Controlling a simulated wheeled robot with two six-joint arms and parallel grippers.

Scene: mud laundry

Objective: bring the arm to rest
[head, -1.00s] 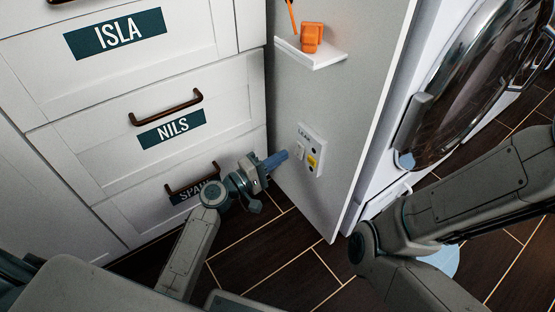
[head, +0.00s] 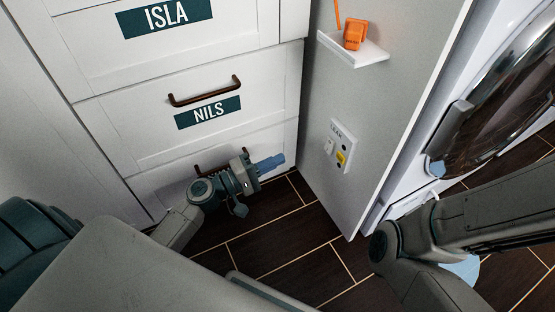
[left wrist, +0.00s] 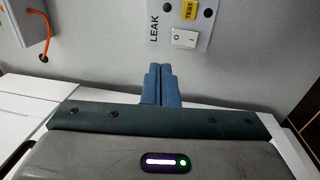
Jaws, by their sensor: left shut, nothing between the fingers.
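My left gripper (head: 271,163) is in front of the lowest drawer in the head view, its blue fingers pointing right toward the side panel. In the left wrist view the fingers (left wrist: 162,86) are pressed together with nothing between them. They are apart from the LEAK plate (head: 339,146), which carries a white rocker switch and a yellow TEST label. The left wrist view also shows the switch (left wrist: 185,39), marked O and I, above the fingertips. My right arm comes in at the right of the head view; its gripper cannot be made out.
White drawers labelled ISLA (head: 166,17) and NILS (head: 208,112) have dark handles. An orange device (head: 355,34) sits on a small shelf (head: 352,54) on the grey side panel (head: 395,90). A front-loading washer (head: 500,105) stands at right. Dark floor (head: 290,245) is open below.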

